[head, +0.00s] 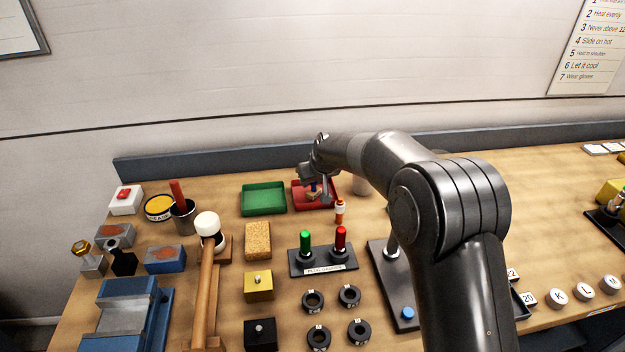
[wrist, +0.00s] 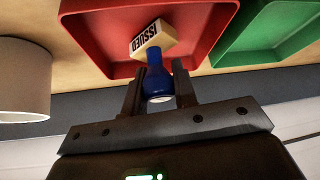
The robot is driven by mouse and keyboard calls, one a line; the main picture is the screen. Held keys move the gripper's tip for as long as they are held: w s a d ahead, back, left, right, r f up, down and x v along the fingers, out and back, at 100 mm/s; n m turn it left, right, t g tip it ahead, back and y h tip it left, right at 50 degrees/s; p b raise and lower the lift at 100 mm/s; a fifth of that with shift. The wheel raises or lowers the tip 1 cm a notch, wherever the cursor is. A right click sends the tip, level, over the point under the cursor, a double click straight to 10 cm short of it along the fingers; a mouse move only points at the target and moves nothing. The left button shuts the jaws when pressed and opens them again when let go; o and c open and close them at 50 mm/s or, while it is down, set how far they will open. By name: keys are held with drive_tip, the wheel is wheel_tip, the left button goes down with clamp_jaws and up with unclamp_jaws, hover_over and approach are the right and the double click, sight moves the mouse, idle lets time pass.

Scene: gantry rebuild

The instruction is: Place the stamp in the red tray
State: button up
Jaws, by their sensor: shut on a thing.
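The stamp has a blue handle (wrist: 157,80) and a pale wooden block with dark lettering (wrist: 153,40). My gripper (wrist: 160,92) is shut on the blue handle, as the wrist view shows. The red tray (wrist: 88,22) lies behind the stamp in the wrist view, and the block shows against the tray's inside. In the head view the red tray (head: 328,205) is at the back of the bench, with my gripper (head: 313,190) over it. I cannot tell whether the block touches the tray floor. My wrist partly hides the tray there.
A green tray (head: 264,199) stands just left of the red one. A pale cup (head: 361,186) stands just to its right, partly behind my arm. A yellow sponge (head: 257,241) lies nearer.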

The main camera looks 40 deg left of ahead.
drive_tip(key=o, duration=1)
drive_tip(key=shift+f, duration=0.1)
drive_tip(key=shift+d+r, duration=0.1)
drive_tip(key=shift+r, duration=0.3)
drive_tip(key=v, duration=1.1)
drive_tip(key=shift+r, duration=0.2)
drive_tip(key=shift+s, duration=0.1)
drive_tip(key=shift+d, duration=0.1)
